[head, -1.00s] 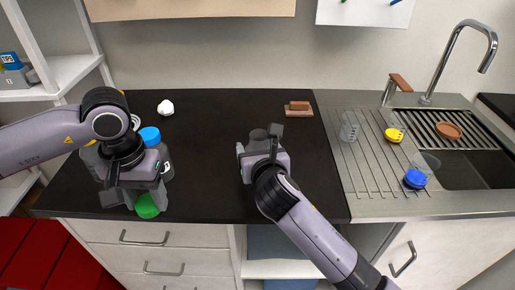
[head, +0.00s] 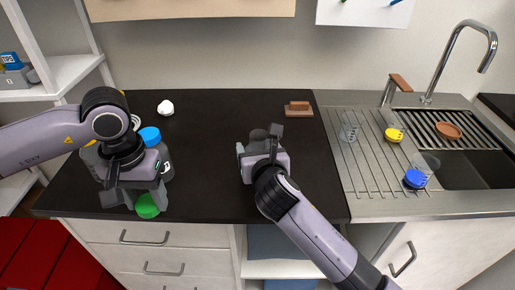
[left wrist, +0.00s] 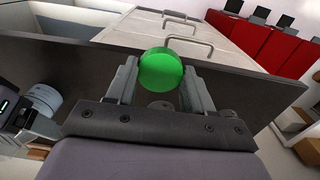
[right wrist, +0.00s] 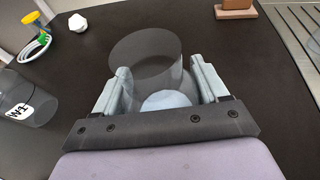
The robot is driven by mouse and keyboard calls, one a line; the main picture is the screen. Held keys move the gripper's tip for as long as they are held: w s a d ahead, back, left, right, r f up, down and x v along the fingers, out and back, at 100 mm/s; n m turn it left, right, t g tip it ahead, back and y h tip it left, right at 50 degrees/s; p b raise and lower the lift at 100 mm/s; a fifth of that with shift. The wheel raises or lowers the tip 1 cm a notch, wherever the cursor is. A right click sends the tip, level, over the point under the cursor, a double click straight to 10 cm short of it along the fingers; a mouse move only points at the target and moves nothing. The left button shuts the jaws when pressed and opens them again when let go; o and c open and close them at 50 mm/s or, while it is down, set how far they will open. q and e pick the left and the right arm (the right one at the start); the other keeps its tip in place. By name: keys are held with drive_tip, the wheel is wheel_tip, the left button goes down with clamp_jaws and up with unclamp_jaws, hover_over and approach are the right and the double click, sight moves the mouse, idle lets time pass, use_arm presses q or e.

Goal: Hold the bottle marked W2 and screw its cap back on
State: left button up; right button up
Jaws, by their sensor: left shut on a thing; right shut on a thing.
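A green cap (head: 147,206) is held between the fingertips of my left gripper (left wrist: 160,85), which is shut on it at the counter's front left edge. My right gripper (right wrist: 161,88) is shut around a clear grey bottle (right wrist: 145,50) near the middle of the counter. This bottle has an open top with no cap on it, and in the head view it shows only partly behind the gripper (head: 262,150). No label shows on it, so I cannot read its mark. The cap and the held bottle are well apart.
A bottle marked W1 (right wrist: 22,102) stands left of the held bottle. A blue cap (head: 150,135) shows beside my left arm. A white piece (head: 165,107) and a brown-handled block (head: 298,109) lie towards the back. The sink rack (head: 365,165) is right. Counter between the grippers is clear.

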use_arm(q)
drive_tip(key=shift+w, duration=0.15)
drive_tip(key=w+d+r+n, duration=0.1)
drive_tip(key=w+d+r, duration=0.55)
drive_tip(key=d, duration=0.45)
drive_tip(key=w+d+r+n, duration=0.1)
drive_tip(key=w+d+r, duration=0.55)
drive_tip(key=d, duration=0.35)
drive_tip(key=shift+w+d+f, duration=0.15)
drive_tip(key=shift+f, duration=2.15)
drive_tip(key=shift+f, duration=0.3)
drive_tip(key=shift+f, duration=0.3)
drive_tip(key=shift+f, duration=0.15)
drive_tip(key=shift+f, duration=0.4)
